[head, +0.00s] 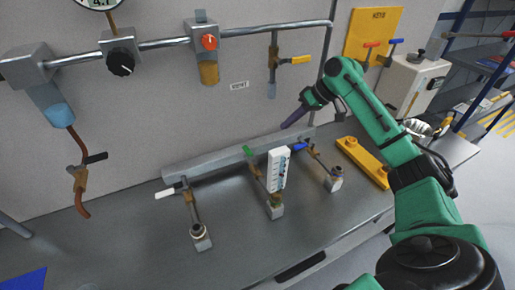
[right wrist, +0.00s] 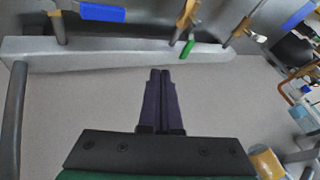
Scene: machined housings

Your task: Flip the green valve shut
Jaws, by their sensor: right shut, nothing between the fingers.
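The green valve handle (head: 248,151) sits at the upper end of the middle of three short pipes on the bench, just in front of the grey manifold bar. It points roughly along its pipe. In the right wrist view the green handle (right wrist: 187,49) shows beside its brass-coloured pipe near the top. My right gripper (head: 294,117) has purple fingers and is shut and empty. It is above the bar, up and to the right of the green handle, and apart from it. Its fingers also show in the right wrist view (right wrist: 160,75). My left gripper is not in view.
A white-handled valve (head: 166,193) is left of the green one and a blue-handled valve (head: 300,146) right. A white block (head: 279,169) stands close beside the green valve's pipe. The grey bar (head: 212,159) runs along the wall. A yellow piece (head: 362,160) lies at right.

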